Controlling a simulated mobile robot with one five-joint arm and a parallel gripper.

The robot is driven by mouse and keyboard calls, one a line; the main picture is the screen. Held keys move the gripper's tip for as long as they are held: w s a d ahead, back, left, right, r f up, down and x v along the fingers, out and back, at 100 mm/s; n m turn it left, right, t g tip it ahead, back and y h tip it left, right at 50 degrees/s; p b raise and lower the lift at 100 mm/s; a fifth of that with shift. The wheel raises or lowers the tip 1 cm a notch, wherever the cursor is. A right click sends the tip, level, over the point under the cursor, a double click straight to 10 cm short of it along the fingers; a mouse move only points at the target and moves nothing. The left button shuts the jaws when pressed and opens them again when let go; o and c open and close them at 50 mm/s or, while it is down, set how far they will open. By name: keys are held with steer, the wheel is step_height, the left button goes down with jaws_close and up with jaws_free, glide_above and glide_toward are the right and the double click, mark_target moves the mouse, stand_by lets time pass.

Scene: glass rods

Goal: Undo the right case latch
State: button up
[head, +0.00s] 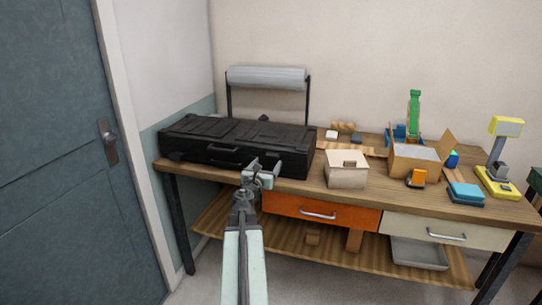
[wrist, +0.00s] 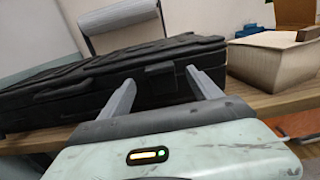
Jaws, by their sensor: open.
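The black case (head: 220,142) lies closed on the left part of the workbench. Its front handle (head: 225,155) faces me. My gripper (head: 265,167) is in front of the case's right part, with its jaws open and nothing held. In the wrist view, the two grey fingers of my gripper (wrist: 160,80) point at the case front (wrist: 100,95). A dark raised block, seemingly the right latch (wrist: 159,72), shows between the fingertips. The frames do not show clearly whether the fingers touch the case or how the latch stands. My gripper hides this part in the head view.
A cream lidded box (head: 346,172) stands right of the case on the bench (head: 310,188). An open carton (head: 414,161), an orange item (head: 417,177) and a yellow lamp-like device (head: 505,128) stand farther right. A roll on a stand (head: 266,78) is behind the case. An orange drawer (head: 320,211) sits below.

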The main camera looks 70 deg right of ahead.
mark_target(272, 155)
steer(key=d, duration=0.7)
steer(key=shift+w, duration=0.25)
steer(key=shift+a, duration=0.1)
jaws_close()
